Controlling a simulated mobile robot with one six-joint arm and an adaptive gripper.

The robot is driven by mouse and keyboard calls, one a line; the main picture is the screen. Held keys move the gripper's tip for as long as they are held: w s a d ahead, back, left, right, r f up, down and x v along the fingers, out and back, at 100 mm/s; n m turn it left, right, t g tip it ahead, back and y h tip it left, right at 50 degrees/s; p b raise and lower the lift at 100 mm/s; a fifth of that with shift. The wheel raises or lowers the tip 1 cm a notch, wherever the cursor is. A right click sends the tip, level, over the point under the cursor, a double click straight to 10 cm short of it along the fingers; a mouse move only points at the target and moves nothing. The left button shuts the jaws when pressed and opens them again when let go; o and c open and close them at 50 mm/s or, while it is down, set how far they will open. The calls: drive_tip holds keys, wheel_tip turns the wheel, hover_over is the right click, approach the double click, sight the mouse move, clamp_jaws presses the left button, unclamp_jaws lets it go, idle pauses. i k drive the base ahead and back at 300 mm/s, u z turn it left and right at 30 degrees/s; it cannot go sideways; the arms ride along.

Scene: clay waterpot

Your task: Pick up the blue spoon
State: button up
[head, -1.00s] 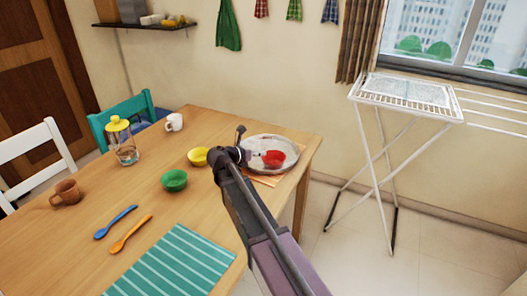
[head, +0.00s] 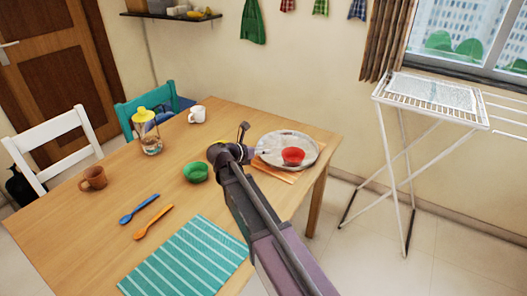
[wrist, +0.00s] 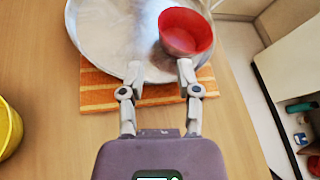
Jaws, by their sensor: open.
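The blue spoon (head: 139,208) lies on the wooden table, left of the orange spoon (head: 153,222) and apart from it. My gripper (head: 254,152) is over the right part of the table, well to the right of the blue spoon. In the wrist view my gripper (wrist: 160,72) is open and empty, its fingertips over the near rim of the metal tray (wrist: 105,45). A red bowl (wrist: 185,32) sits on the tray just beyond the right fingertip. The blue spoon is not in the wrist view.
A green bowl (head: 196,172), brown mug (head: 93,178), glass jar with yellow lid (head: 149,135) and white mug (head: 197,114) stand on the table. A striped teal mat (head: 187,258) lies near the front. A yellow bowl (wrist: 8,130) shows at the wrist view's left edge.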

sight(124, 219)
drive_tip(key=u, duration=1.3)
